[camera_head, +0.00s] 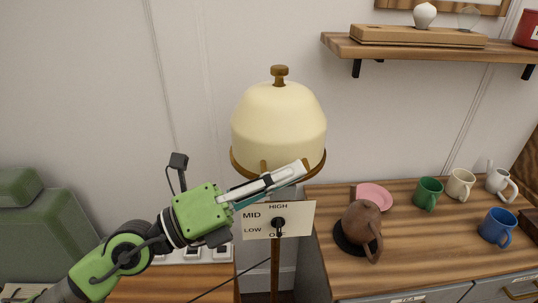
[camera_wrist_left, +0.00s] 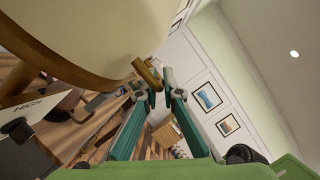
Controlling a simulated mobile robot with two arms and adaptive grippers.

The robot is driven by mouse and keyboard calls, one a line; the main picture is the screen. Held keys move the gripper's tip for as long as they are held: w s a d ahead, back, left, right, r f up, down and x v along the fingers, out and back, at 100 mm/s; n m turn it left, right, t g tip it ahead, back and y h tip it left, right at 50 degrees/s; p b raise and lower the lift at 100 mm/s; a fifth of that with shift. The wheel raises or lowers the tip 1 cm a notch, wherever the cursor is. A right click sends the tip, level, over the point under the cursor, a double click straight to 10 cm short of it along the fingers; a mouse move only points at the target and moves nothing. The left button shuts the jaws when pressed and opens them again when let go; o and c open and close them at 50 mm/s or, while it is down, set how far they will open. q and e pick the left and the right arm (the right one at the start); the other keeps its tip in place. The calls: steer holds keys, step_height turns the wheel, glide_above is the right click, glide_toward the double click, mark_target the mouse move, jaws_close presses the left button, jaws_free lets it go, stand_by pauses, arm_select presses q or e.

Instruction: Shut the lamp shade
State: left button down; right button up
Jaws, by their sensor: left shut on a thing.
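The lamp shade (camera_head: 280,125) is a cream dome with a brown knob on top and a brown rim. It stands on a thin stem behind a dial panel (camera_head: 255,222) marked LOW, MID and HIGH. My left gripper (camera_head: 298,172) reaches in from the left across the front of the rim. In the left wrist view the shade (camera_wrist_left: 90,30) fills the upper left, and a small brown handle (camera_wrist_left: 147,72) sticks out from its rim. My left fingertips (camera_wrist_left: 161,88) are close together at this handle, shut on it. My right gripper is out of view.
A wooden cabinet top (camera_head: 330,190) on the right carries a brown jug (camera_head: 362,222), a pink dish (camera_head: 374,196) and several mugs, including a blue one (camera_head: 497,228). A wall shelf (camera_head: 400,48) hangs above.

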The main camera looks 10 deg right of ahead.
arm_select(q)
steer(key=shift+f, duration=0.35)
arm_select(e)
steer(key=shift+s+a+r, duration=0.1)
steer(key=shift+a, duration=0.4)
arm_select(q)
steer(key=c, duration=2.2)
jaws_free()
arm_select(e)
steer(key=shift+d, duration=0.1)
arm_select(q)
steer(key=shift+a, duration=0.1)
steer(key=v, duration=1.2)
